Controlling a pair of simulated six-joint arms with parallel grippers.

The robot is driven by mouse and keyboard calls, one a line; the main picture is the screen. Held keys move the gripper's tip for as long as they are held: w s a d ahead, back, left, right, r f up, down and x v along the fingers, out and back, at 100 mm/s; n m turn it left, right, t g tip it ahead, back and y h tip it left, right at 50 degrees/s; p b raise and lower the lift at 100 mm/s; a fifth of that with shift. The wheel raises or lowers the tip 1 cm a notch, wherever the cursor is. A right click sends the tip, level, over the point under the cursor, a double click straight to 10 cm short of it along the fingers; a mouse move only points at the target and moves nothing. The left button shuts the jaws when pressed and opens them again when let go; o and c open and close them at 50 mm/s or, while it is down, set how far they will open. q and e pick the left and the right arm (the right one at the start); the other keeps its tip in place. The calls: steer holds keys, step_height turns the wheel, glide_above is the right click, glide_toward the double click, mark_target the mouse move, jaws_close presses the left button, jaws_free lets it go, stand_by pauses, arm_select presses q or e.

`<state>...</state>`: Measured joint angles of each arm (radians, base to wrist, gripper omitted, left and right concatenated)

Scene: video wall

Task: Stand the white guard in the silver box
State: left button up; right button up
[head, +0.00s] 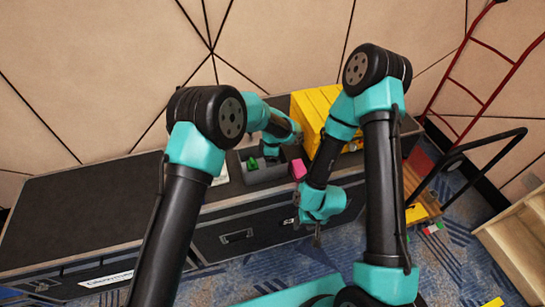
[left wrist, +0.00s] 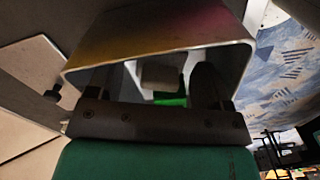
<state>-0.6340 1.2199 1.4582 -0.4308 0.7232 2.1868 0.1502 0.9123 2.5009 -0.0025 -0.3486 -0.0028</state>
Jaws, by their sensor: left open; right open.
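The silver box (head: 262,176) stands on the black case, with green pieces (head: 252,163) in it. My left gripper (head: 272,150) is at this box, partly hidden by its own arm. In the left wrist view its open fingers (left wrist: 155,88) are beneath a shiny metal wall with a bright rim (left wrist: 160,56), probably the box. A pale block (left wrist: 160,76) and a green piece (left wrist: 172,100) show between the fingers. A small pale piece (head: 220,178) left of the box may be the white guard; I cannot tell. My right gripper (head: 317,237) is open, low in front of the case.
A yellow crate (head: 315,108) stands right of the box, and a pink block (head: 298,169) lies between them. The left part of the black case top (head: 85,205) is clear.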

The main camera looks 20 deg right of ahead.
arm_select(q)
step_height(320, 180, up, 12)
steer(key=shift+r, duration=0.15)
stand_by(0.6)
